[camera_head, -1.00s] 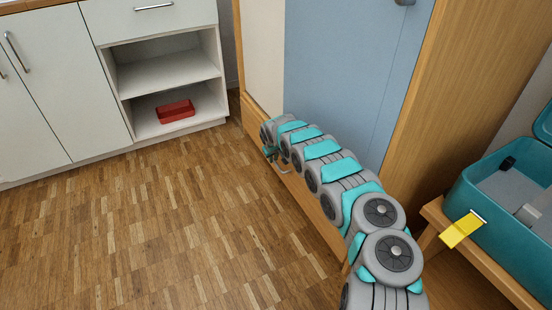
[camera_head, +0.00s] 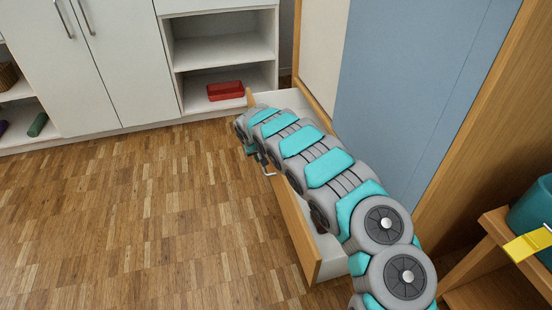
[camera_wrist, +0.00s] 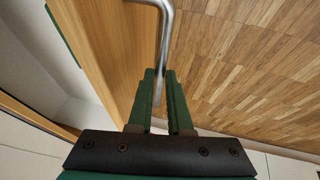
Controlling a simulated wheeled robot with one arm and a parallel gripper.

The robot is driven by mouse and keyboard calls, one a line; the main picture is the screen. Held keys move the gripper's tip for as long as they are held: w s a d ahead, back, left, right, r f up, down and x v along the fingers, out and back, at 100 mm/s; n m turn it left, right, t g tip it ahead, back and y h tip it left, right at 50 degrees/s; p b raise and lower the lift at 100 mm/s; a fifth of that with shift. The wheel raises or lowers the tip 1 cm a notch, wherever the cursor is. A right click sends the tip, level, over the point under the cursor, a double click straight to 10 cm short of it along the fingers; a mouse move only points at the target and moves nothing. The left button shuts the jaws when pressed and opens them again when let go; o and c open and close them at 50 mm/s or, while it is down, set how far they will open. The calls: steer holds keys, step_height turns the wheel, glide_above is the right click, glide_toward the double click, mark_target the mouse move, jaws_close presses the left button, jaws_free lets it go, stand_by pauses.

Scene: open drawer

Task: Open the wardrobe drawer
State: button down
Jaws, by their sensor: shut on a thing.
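The wardrobe (camera_head: 420,95) has blue and cream doors in a wooden frame. Its low drawer (camera_head: 298,230) stands pulled out, with a wooden front and a white inside showing behind my arm. A metal bar handle (camera_head: 269,172) is on the drawer front, and it also shows large in the wrist view (camera_wrist: 167,35). My gripper (camera_wrist: 160,88) has its green fingers shut on the handle. In the head view my gripper (camera_head: 258,157) is small and partly hidden by my arm, which reaches over the open drawer.
A white cabinet (camera_head: 115,65) with an open shelf holding a red tray (camera_head: 225,91) stands at the back. A wooden stand (camera_head: 515,255) with a teal case (camera_head: 533,215) and yellow tag (camera_head: 528,244) is at the right. The parquet floor at left is clear.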

steer(key=shift+s+a+b, duration=0.2)
steer(key=shift+s+a, duration=0.1)
steer(key=shift+a, duration=0.55)
steer(key=shift+s+a+b, duration=0.15)
steer(key=shift+s+a, duration=0.1)
steer(key=shift+a, duration=0.6)
steer(key=c, duration=0.8)
jaws_free()
steer(key=shift+c, duration=0.2)
steer(key=shift+r, duration=0.1)
steer(key=p+v, duration=0.1)
steer(key=v, duration=0.6)
steer(key=shift+r, duration=0.25)
steer(key=shift+s, duration=0.1)
